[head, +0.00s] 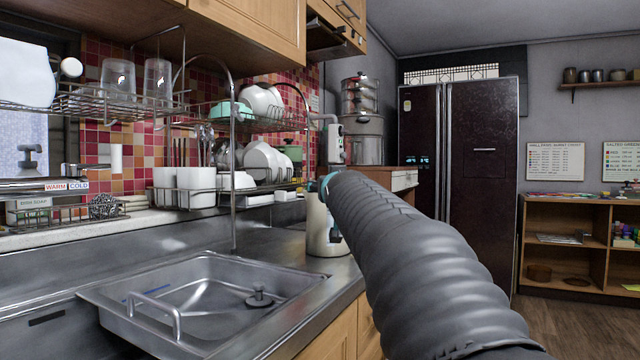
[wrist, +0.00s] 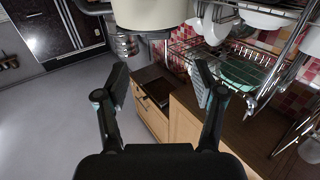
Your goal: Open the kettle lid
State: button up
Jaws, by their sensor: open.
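The kettle (head: 321,232) is cream coloured and stands upright on the steel counter, right of the sink. In the head view my arm covers its right side and top, so I cannot make out its lid. A cream rounded body, apparently the kettle (wrist: 150,13), shows at the top edge of the wrist view, cut off by the frame. My gripper (wrist: 160,76) is open and empty, its two dark fingers spread. The cream body is beyond the fingertips and not between them. In the head view the fingers are mostly hidden behind my arm.
A steel sink (head: 205,300) lies at the front left. A wire dish rack (head: 235,185) with bowls and cups stands behind it. Stacked steel pots (head: 361,120) and a dark fridge (head: 480,170) are further back. Floor at the right is open.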

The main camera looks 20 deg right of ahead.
jog(key=p+x, duration=0.2)
jog(key=x, duration=1.1)
jog(key=shift+d+f+p, duration=0.1)
jog(key=shift+d+p, duration=0.05)
jog(key=shift+p, duration=0.2)
grip_shut()
